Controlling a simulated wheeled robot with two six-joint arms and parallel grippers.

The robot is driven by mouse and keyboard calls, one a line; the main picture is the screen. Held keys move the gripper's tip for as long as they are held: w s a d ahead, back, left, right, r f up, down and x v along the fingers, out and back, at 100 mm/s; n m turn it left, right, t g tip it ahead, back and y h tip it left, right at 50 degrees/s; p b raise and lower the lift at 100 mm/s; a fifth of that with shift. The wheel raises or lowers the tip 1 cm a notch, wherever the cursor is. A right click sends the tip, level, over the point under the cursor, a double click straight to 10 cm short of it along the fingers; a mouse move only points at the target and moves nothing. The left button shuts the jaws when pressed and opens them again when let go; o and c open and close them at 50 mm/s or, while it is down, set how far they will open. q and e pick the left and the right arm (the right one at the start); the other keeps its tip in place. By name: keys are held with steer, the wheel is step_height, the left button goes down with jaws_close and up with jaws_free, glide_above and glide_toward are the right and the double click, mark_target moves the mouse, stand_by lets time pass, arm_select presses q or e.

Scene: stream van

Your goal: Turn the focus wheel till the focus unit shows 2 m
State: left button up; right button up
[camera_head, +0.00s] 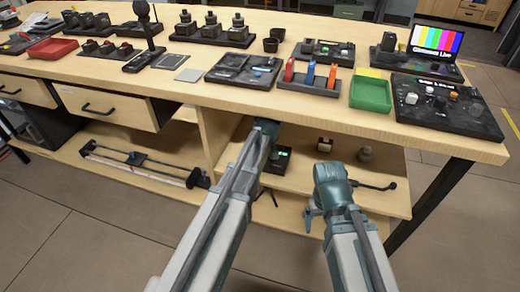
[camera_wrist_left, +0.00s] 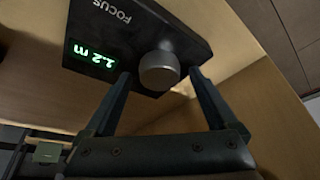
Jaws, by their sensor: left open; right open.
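In the head view the unit (camera_head: 281,158) is under the worktop, partly hidden by my left arm, and my left fingers are hidden. My right gripper (camera_head: 313,213) is open in front of the lower shelf, apart from the unit.
The worktop (camera_head: 200,88) overhangs the unit. A small dark box with a light face (camera_head: 325,144) and a round brownish item (camera_head: 365,154) stand on the shelf to the right. A slider rail (camera_head: 140,163) lies on the lower shelf at left. Floor in front is clear.

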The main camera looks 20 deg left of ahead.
arm_select(q)
steer(key=shift+r, duration=0.3)
steer(key=shift+s+d+r+p, duration=0.2)
steer(key=shift+r+p, duration=0.3)
steer(key=shift+p, duration=0.25)
steer(key=s+d, duration=0.2)
steer(key=s, duration=0.1)
steer(key=s+d, duration=0.5)
steer(key=s, duration=0.1)
steer(key=shift+s+d+f, duration=0.2)
steer(key=shift+d+f, duration=0.05)
steer(key=shift+w, duration=0.1)
steer(key=w+a, duration=0.2)
steer(key=w, duration=0.1)
steer(key=w+a, duration=0.3)
steer(key=w+a+b, duration=0.1)
steer(key=w+a, duration=0.1)
steer(key=w, duration=0.1)
steer(key=shift+w+a+f, duration=0.2)
steer(key=shift+a+f, duration=0.15)
steer(key=shift+w+a+f+b, duration=0.1)
steer(key=shift+f+b, duration=0.1)
steer(key=shift+b, duration=0.1)
steer(key=shift+r, duration=0.1)
